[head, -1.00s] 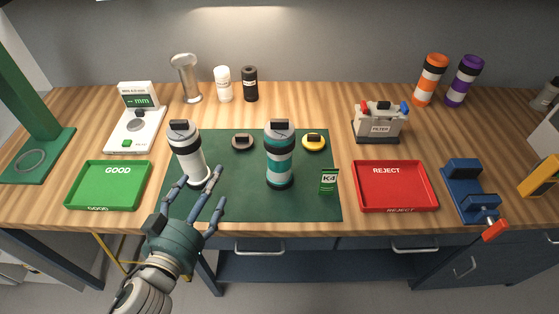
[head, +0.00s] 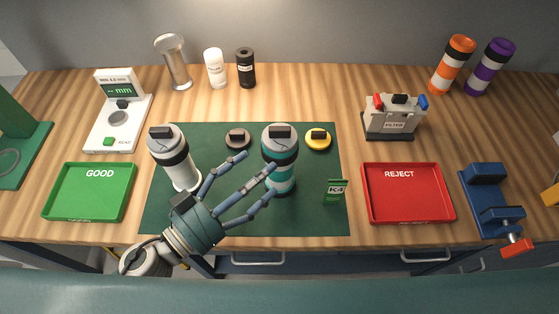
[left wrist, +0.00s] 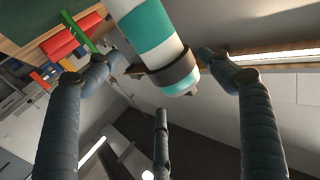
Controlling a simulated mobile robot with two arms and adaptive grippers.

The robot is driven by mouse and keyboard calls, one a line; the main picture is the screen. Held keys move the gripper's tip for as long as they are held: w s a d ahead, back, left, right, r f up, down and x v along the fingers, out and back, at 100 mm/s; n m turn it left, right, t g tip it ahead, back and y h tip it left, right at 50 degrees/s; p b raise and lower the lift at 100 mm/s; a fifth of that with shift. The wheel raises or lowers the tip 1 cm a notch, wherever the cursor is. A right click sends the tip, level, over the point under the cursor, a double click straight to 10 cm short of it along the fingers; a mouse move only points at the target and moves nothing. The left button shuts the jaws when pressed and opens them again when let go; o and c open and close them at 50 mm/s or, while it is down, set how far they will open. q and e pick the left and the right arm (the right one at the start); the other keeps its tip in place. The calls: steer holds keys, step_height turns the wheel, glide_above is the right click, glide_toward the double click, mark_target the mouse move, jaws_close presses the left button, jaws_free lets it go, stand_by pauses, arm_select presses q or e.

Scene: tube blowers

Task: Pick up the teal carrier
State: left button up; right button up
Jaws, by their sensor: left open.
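The teal carrier (head: 283,178) stands upright on the dark green mat (head: 222,222), with teal and white bands and a black band near its top. It also shows in the left wrist view (left wrist: 146,24), at the top between the fingers. My left gripper (head: 257,180) is open, its fingers spread and reaching right to the carrier's left side. One finger overlaps the carrier in the head view; I cannot tell whether it touches. The white carrier (head: 181,173) stands upright on the mat, just left of my left gripper. My right gripper is not in view.
A yellow lid (head: 318,139) and a dark lid (head: 238,138) lie on the mat. A green K4 card (head: 336,191) stands right of the teal carrier. A green GOOD tray (head: 88,199) and a red REJECT tray (head: 408,200) flank the mat.

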mark_target(275, 177)
arm_select(q)
steer(key=f, duration=0.2)
steer(key=f+b, duration=0.1)
steer(key=f, duration=0.2)
steer(key=shift+s+f, duration=0.3)
steer(key=shift+f, duration=0.05)
steer(key=shift+w+d+f, duration=0.1)
steer(key=shift+w+d, duration=0.05)
steer(key=shift+w, duration=0.1)
steer(key=p+x, duration=0.1)
steer(key=x, duration=0.2)
steer(key=shift+w, duration=0.2)
steer(key=p+x, duration=0.1)
steer(key=x, duration=0.2)
steer(key=shift+w+d, duration=0.15)
steer(key=shift+d, duration=0.1)
steer(key=shift+w+d+f, duration=0.1)
steer(key=shift+w+d, duration=0.05)
steer(key=c, duration=1.1)
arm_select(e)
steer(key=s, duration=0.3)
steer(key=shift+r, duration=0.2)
